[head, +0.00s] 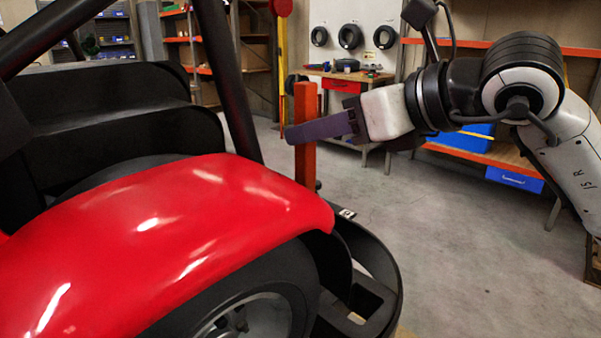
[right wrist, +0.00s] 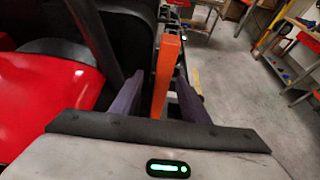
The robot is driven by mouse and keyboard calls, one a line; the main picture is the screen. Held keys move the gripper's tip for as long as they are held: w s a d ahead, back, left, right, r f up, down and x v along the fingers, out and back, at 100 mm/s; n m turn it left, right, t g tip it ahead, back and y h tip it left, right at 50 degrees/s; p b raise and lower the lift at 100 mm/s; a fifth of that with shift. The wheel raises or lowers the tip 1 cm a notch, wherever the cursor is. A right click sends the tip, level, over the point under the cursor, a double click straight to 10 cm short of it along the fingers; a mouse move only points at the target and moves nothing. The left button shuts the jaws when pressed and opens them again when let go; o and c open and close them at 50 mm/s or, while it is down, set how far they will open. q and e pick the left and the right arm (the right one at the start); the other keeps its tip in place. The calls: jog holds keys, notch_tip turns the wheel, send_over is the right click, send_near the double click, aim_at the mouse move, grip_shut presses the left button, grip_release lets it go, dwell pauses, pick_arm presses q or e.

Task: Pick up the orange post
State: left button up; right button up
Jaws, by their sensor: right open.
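The orange post (head: 306,166) stands upright beside the red fender of the kart, its lower end hidden behind the fender in the head view. My right gripper (head: 296,134) reaches in from the right at the post's upper part, and one dark finger crosses in front of it. In the right wrist view the post (right wrist: 168,70) shows between the two spread fingers of the right gripper (right wrist: 160,92). The gripper is open around the post; whether a finger touches it I cannot tell. My left gripper is not in view.
The red kart fender (head: 170,225) fills the left front, with a black bumper (head: 385,270) around it. A dark frame tube (head: 228,85) rises just left of the post. Workbenches (head: 345,82) and shelves stand behind. The grey floor (head: 470,250) at right is clear.

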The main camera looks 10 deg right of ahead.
jog(key=x, duration=0.7)
jog(key=shift+w+p, duration=0.2)
jog(key=shift+p, duration=0.15)
jog(key=shift+d+r, duration=0.1)
jog(key=shift+r, duration=0.1)
grip_shut()
